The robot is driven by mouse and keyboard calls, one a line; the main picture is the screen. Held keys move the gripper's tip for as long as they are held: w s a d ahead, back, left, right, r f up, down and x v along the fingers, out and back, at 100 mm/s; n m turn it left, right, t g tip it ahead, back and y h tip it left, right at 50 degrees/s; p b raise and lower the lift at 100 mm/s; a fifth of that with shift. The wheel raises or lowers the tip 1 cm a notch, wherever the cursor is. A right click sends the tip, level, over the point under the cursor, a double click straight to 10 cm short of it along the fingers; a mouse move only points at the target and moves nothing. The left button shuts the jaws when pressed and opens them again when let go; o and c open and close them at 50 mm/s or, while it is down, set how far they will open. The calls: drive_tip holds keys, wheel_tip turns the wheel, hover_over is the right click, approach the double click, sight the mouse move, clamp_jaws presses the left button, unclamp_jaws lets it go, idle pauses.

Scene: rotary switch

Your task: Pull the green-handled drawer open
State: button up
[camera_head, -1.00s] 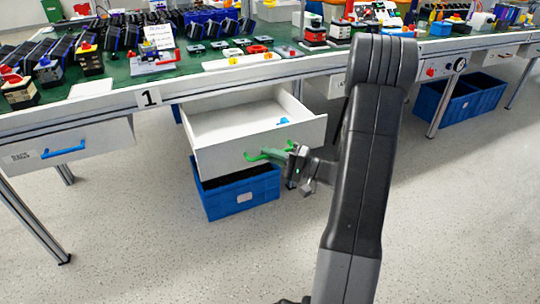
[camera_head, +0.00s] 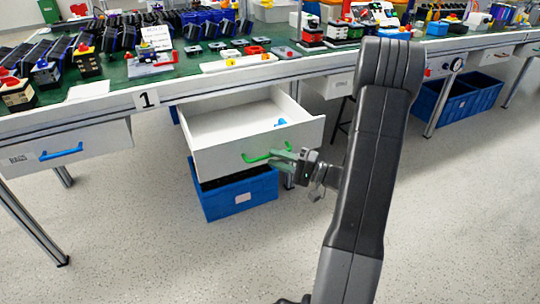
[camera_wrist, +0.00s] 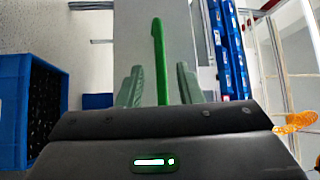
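The white drawer (camera_head: 245,149) stands pulled out from under the bench, with its inside showing. Its green handle (camera_head: 262,156) is on the front face; in the wrist view the handle (camera_wrist: 160,62) runs upright between my fingers. My gripper (camera_head: 284,163) is at the right end of the handle. In the wrist view my gripper (camera_wrist: 159,88) is open, one finger on each side of the handle, with a gap on both sides. A small blue item (camera_head: 281,122) is inside the drawer.
A blue crate (camera_head: 238,194) stands on the floor beneath the drawer. A closed drawer with a blue handle (camera_head: 62,152) is at the left. The bench (camera_head: 110,102) holds many parts. Floor in front is clear.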

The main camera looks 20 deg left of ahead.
sight(268, 156)
drive_tip(key=w+d+f+p, duration=0.1)
drive_tip(key=d, duration=0.9)
drive_tip(key=shift+d+f+p, duration=0.2)
drive_tip(key=shift+d+p, duration=0.1)
drive_tip(key=shift+d, duration=0.05)
drive_tip(key=a, duration=0.4)
drive_tip(key=a+r+b, duration=0.1)
drive_tip(key=a, duration=0.4)
drive_tip(key=s+a+r+b, duration=0.1)
drive_tip(key=a, duration=0.3)
drive_tip(key=shift+s+a, duration=0.1)
drive_tip(key=shift+a, duration=0.3)
drive_tip(key=shift+f, duration=0.15)
